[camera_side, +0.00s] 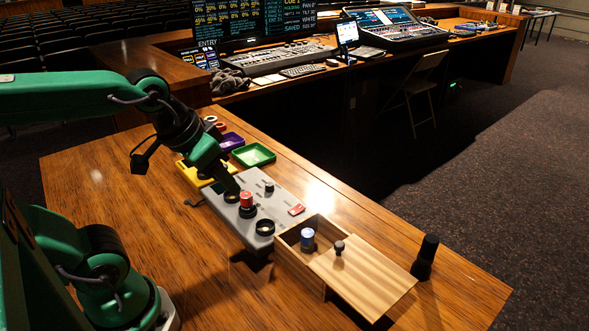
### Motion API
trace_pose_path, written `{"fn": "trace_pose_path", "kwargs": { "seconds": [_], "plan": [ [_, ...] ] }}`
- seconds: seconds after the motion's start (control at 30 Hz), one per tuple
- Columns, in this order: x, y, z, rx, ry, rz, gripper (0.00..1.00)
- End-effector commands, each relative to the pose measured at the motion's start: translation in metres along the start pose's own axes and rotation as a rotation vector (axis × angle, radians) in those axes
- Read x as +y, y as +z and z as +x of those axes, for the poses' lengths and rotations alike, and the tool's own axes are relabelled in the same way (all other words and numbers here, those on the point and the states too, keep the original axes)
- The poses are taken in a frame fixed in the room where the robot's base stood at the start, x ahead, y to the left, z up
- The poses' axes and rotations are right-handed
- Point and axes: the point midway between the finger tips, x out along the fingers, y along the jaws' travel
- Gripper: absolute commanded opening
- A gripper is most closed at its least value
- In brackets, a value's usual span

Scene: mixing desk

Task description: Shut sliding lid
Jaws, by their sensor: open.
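A wooden box (300,277) stands at the front right of the desk. Its flat wooden sliding lid (366,283) is pulled out to the right and overhangs the box. A dark round knob (339,247) stands on the lid near its left end. The left part of the box is uncovered, and a blue-and-white cylinder (307,238) shows in that opening. My gripper (236,190) is over the grey panel, left of the box and apart from the lid. Its jaws are small and dark here; it is open, and I see nothing held in it.
The grey panel (225,211) beside the box carries a red knob (246,200), black rings and a red switch. Green (253,155) and purple (230,141) trays and a yellow piece (190,174) lie behind. A black cylinder (425,257) stands near the lid's right end.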

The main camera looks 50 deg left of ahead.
Motion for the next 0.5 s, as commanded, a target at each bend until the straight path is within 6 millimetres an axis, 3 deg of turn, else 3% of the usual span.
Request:
{"fn": "trace_pose_path", "kwargs": {
  "seconds": [0.5],
  "plan": [
    [0.042, -0.062, 0.034, -0.184, -0.002, -0.278, 0.43]
  ]
}}
